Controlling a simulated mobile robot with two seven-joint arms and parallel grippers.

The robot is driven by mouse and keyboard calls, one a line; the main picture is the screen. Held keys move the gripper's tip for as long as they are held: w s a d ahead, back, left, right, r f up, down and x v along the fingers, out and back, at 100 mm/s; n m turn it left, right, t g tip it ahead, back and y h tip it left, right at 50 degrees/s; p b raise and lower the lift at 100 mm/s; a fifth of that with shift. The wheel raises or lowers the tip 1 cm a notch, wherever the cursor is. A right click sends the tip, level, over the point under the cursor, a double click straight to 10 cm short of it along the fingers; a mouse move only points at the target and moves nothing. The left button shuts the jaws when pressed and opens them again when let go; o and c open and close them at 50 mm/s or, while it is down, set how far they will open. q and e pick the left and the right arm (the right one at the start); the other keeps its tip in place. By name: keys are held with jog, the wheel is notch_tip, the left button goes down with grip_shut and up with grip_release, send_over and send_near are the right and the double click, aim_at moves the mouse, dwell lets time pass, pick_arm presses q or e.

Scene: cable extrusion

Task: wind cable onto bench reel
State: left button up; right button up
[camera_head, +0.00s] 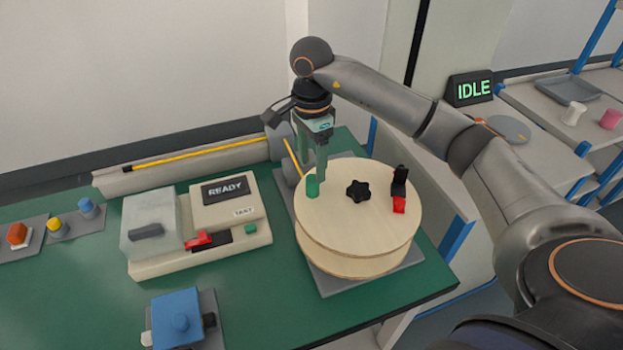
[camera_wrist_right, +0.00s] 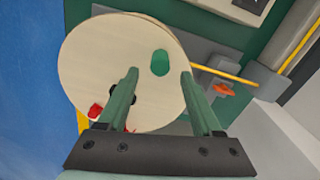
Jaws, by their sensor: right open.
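The bench reel (camera_head: 340,205), with pale wooden round flanges, stands on a grey plate on the green bench. Its top has a black star knob (camera_head: 358,190), a green crank handle (camera_head: 312,185) near the left rim and a black and red clamp (camera_head: 400,192) at the right. The yellow cable (camera_head: 200,155) runs along a grey trough and to a guide beside the reel. My right gripper (camera_head: 318,172) points down over the green handle, fingers apart. In the right wrist view the handle (camera_wrist_right: 159,62) shows beyond the open fingers (camera_wrist_right: 160,80). My left gripper is out of view.
A tester (camera_head: 228,192) reading READY, with a clear cover and red lever, stands left of the reel. A blue block (camera_head: 178,318) is at the front. Buttons sit far left. An IDLE display (camera_head: 469,88) stands on the right bench.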

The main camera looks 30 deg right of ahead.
aim_at(312, 178)
notch_tip(312, 178, down, 6)
jog(key=shift+r, duration=0.1)
jog(key=shift+c, duration=0.3)
grip_shut()
dwell(0.4)
dwell(0.8)
